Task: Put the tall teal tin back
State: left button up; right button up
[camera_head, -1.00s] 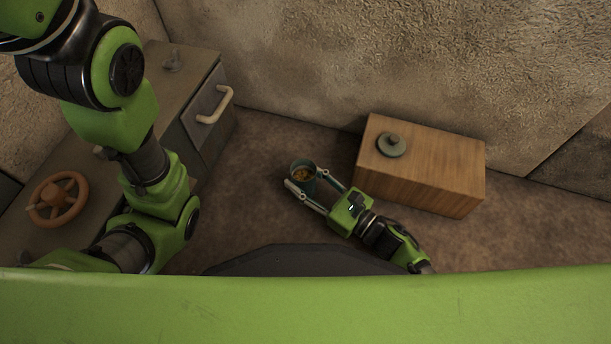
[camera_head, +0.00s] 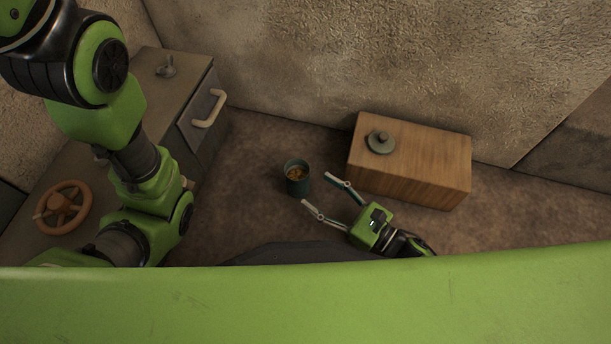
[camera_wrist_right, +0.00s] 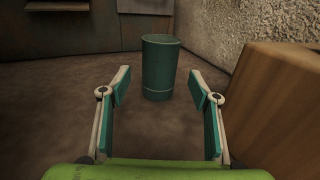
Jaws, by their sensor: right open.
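The tall teal tin (camera_head: 297,180) stands upright on the floor, left of the wooden block, with something orange-brown inside its open top. It also shows in the right wrist view (camera_wrist_right: 160,68), ahead of the fingertips. My right gripper (camera_head: 316,191) is open and empty, its fingers pointing at the tin, apart from it. In the right wrist view the fingers (camera_wrist_right: 159,88) are spread to either side below the tin. A teal-grey round lid with a knob (camera_head: 381,142) lies on the wooden block. My left arm comes in at the left; its gripper is out of view.
A wooden block (camera_head: 415,178) stands right of the tin, close to my right gripper. A grey cabinet (camera_head: 190,66) with a pale handle (camera_head: 209,108) and an orange handwheel (camera_head: 64,208) is at the left. Floor between cabinet and tin is clear.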

jog(key=shift+p+v, duration=0.5)
jog(key=shift+v, duration=1.7)
